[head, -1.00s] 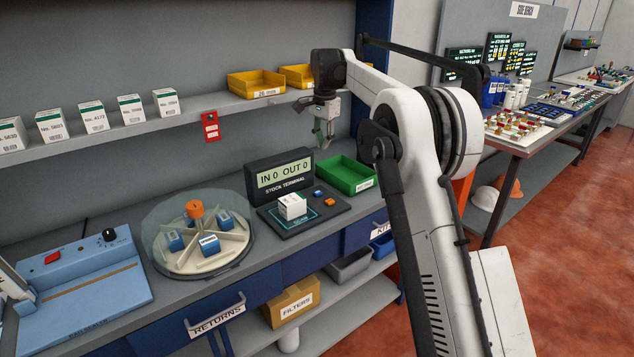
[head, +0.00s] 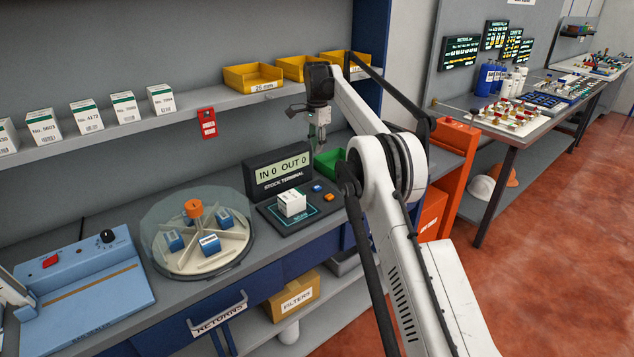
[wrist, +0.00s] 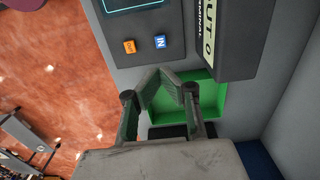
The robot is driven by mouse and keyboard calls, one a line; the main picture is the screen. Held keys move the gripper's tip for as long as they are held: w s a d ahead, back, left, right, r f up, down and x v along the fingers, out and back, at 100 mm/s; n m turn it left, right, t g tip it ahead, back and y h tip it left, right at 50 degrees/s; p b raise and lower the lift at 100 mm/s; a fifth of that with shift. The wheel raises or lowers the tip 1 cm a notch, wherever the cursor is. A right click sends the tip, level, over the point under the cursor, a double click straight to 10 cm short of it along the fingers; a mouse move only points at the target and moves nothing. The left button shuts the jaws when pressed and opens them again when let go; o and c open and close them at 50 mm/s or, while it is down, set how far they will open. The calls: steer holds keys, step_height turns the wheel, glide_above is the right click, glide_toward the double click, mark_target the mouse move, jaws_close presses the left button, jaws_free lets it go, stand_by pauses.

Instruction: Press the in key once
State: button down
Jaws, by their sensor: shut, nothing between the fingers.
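The stock terminal (head: 278,172) stands on the bench, and its screen reads "IN 0 OUT 0". On its dark base pad are the blue in key (head: 317,188) and the orange out key (head: 329,197). In the wrist view the in key (wrist: 160,42) is marked "IN" and the out key (wrist: 129,46) lies to its left. My gripper (head: 322,149) is shut and empty, above the green tray (head: 326,164), behind and right of the keys. In the wrist view its fingertips (wrist: 162,76) meet just below the in key, apart from it.
A white box (head: 291,204) sits on the terminal's pad. A carousel (head: 199,233) with a clear cover holds blue boxes to the left. A shelf with yellow bins (head: 253,79) and white boxes runs behind. A blue machine (head: 85,283) stands at the far left.

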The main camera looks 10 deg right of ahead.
mark_target(317, 187)
step_height(317, 187, down, 14)
steer(key=shift+p, duration=0.7)
steer(key=shift+f, duration=0.1)
steer(key=shift+s+f+b, duration=0.1)
steer(key=shift+f+b, duration=0.8)
steer(key=shift+b, duration=0.1)
step_height(317, 187, up, 14)
stand_by(0.4)
steer(key=shift+r, duration=0.15)
stand_by(0.3)
